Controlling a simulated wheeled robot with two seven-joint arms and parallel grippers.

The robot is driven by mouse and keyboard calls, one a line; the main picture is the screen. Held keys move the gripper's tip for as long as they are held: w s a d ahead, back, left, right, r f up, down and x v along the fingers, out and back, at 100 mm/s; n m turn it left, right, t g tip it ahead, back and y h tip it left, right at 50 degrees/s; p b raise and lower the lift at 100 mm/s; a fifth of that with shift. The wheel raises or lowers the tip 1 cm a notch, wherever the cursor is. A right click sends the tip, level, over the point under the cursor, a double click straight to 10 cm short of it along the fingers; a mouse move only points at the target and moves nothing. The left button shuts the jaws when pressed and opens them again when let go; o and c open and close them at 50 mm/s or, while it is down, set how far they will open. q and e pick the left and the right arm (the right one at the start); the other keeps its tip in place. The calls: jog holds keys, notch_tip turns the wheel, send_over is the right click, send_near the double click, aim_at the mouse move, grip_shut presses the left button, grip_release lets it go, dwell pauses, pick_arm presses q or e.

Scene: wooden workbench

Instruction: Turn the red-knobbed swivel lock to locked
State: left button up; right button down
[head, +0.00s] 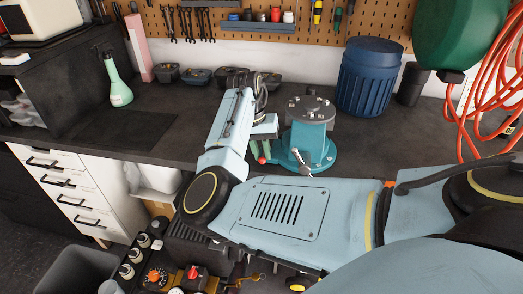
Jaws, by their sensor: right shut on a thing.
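The teal swivel base (308,125) with a bolted round top stands on the dark bench. The red knob (262,160) of its swivel lock shows at the left of the base, low down. My right gripper (259,150) comes down at the left side of the base and is shut on the red-knobbed lock. The fingers and wrist hide most of the lock's lever, so its exact angle cannot be told. A second, metal handle (301,157) without red sticks out at the front of the base. My left gripper is not in view.
A blue ribbed bin (369,77) stands behind the base to the right. Small dark trays (198,77) and a green spray bottle (118,82) are at the back left. An orange hose (484,70) hangs at right. A dark mat (126,129) lies clear at left.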

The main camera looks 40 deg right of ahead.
jog(key=shift+w+a+r+m+p, duration=0.1)
jog(key=shift+w+r+m+p, duration=0.15)
jog(key=shift+m+p, duration=0.55)
jog(key=shift+w+a+m+y+p, duration=0.1)
jog(key=shift+w+m+y+p, duration=0.2)
jog(key=shift+m+p, duration=0.45)
jog(key=shift+w+m+p, duration=0.35)
jog(key=shift+m+p, duration=0.15)
jog(key=shift+m, duration=0.25)
jog(key=m, duration=0.1)
jog(key=w+m, duration=0.1)
jog(key=shift+f+m+y+p, duration=0.1)
jog(key=shift+m+y+p, duration=0.25)
jog(key=shift+m+y, duration=0.05)
jog(key=m, duration=0.1)
jog(key=w+m, duration=0.1)
jog(key=m, duration=0.2)
jog(key=shift+w+d+m+y, duration=0.25)
jog(key=shift+w+m+y, duration=0.05)
jog(key=shift+w+y, duration=0.1)
jog(key=m, duration=0.1)
jog(key=w+m, duration=0.1)
jog(key=shift+d+m, duration=0.25)
jog(key=shift+m, duration=0.05)
jog(key=shift+w+d+m+y, duration=0.2)
jog(key=shift+d+m, duration=0.05)
jog(key=shift+m, duration=0.55)
jog(key=shift+w+d+m+y, duration=0.15)
jog(key=shift+d+m+y, duration=0.1)
jog(key=shift+m, duration=0.55)
